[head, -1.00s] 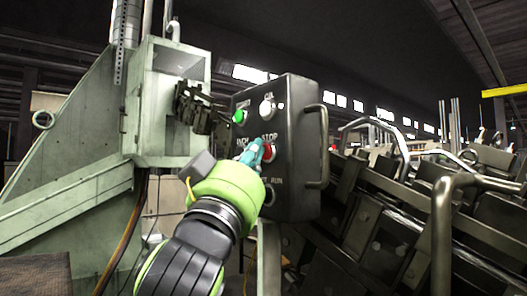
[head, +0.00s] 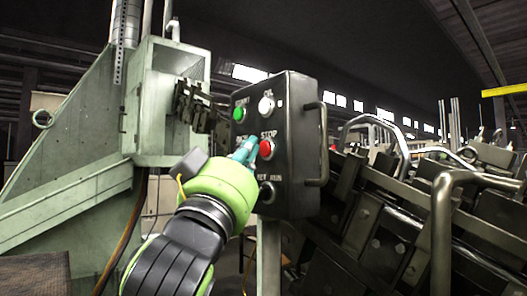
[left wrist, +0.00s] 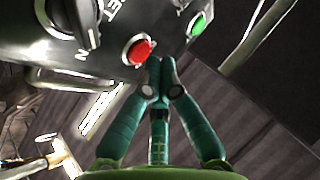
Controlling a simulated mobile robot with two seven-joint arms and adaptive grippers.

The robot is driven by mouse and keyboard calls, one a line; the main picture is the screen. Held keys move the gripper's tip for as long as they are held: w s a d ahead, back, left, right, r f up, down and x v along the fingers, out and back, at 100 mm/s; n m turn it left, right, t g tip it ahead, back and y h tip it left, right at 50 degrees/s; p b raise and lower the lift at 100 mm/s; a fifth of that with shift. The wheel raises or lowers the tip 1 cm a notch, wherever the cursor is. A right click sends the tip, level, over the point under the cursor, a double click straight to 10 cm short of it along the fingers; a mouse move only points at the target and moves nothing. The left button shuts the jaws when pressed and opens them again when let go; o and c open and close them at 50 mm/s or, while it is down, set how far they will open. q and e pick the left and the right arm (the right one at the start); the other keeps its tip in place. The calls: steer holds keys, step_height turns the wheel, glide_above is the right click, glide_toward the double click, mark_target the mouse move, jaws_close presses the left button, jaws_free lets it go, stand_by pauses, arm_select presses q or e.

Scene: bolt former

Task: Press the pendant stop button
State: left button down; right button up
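The pendant (head: 292,190) is a dark box with labelled controls. Its red stop button (head: 266,149) is under the word STOP in the head view, fully visible; the red button also shows in the left wrist view (left wrist: 138,51). My left gripper (head: 251,143), with teal fingers and a green body, is just left of the red button in the head view. In the left wrist view its fingertips (left wrist: 161,62) meet, shut and empty, beside the red button. I cannot tell whether they touch the panel. My right gripper is in neither view.
A green button (head: 239,114), a white button (head: 266,106) and a black selector knob (head: 268,193) share the panel. A metal handle (head: 323,145) is on the pendant's right side. A green machine frame (head: 75,175) stands left; dark machinery with bent bars (head: 440,220) fills the right.

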arm_select(q)
steer(key=shift+s+a, duration=0.15)
steer(key=s+a, duration=0.1)
steer(key=a, duration=0.1)
steer(key=s+a+b, duration=0.1)
steer(key=s+a, duration=0.1)
stand_by(0.5)
steer(key=shift+w, duration=0.15)
stand_by(0.6)
